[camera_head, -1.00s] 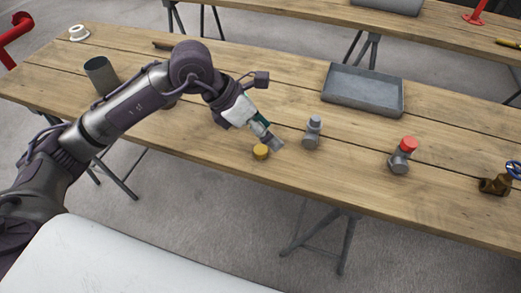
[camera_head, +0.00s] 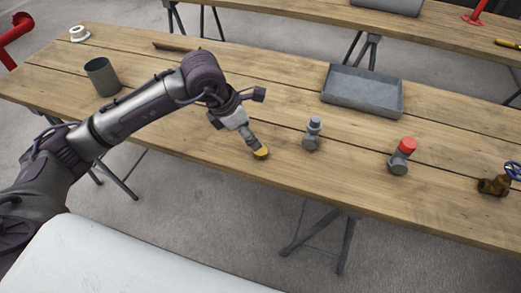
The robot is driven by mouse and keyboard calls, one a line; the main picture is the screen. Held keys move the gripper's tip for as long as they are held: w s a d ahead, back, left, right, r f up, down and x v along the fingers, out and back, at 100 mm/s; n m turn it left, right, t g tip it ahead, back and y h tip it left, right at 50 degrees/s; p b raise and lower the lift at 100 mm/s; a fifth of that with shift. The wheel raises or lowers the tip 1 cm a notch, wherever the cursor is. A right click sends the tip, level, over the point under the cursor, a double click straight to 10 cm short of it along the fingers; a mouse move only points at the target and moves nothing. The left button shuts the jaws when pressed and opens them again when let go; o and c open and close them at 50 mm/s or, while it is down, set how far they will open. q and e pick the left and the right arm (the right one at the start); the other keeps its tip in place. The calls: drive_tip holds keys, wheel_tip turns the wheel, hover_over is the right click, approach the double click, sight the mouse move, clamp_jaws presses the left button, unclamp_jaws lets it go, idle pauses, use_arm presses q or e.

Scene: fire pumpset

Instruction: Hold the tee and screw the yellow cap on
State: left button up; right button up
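The yellow cap (camera_head: 261,154) sits on the wooden table near its front edge. My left gripper (camera_head: 257,146) points down right over the cap, with its fingertips at the cap's top; I cannot tell whether they are closed on it. A grey tee (camera_head: 311,137) with a lighter grey top stands to the right of the cap. Another grey tee (camera_head: 398,164) with a red cap (camera_head: 407,145) on top stands further right. My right gripper is not in view.
A grey tray (camera_head: 362,98) lies behind the tees. A grey cup (camera_head: 101,77) and a white roll (camera_head: 79,33) are at the left. A brass valve with a blue wheel (camera_head: 496,184) is at the far right. The table (camera_head: 330,185) is clear between the tees.

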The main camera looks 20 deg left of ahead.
sight(260, 150)
use_arm(q)
drive_tip(key=shift+x, duration=1.5)
drive_tip(key=shift+d+f+p, duration=0.15)
drive_tip(key=shift+f+p, duration=0.15)
drive_tip(key=shift+f, duration=0.05)
drive_tip(key=x, duration=0.4)
drive_tip(key=shift+f+p, duration=0.25)
drive_tip(key=shift+p, duration=0.15)
drive_tip(key=c, duration=1.1)
